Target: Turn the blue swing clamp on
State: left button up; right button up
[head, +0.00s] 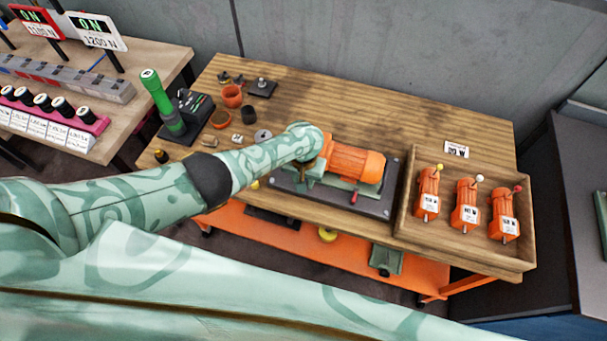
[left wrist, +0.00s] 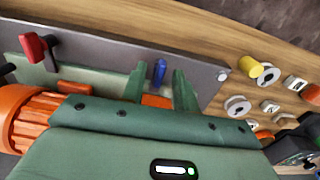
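The blue swing clamp (left wrist: 160,72) shows in the left wrist view as a small upright blue lever at the edge of the dark plate. My left gripper (left wrist: 160,88) is open, with one green finger on each side of the blue lever. A gap shows on both sides, and I see no contact. In the head view my left arm reaches over the orange motor (head: 355,163) and hides the blue clamp and most of the gripper. A red clamp (head: 353,197) stands at the front of the plate and also shows in the left wrist view (left wrist: 36,48). My right gripper is not in view.
The motor sits on a dark base plate (head: 375,208) on a wooden table (head: 420,115). A wooden tray (head: 408,205) with three orange units is at the right. A green-handled tool (head: 160,100), cups and small parts are at the left. A wall stands behind.

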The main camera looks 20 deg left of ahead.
pick_arm(q)
notch_tip(320, 180, up, 16)
jog(key=p, duration=1)
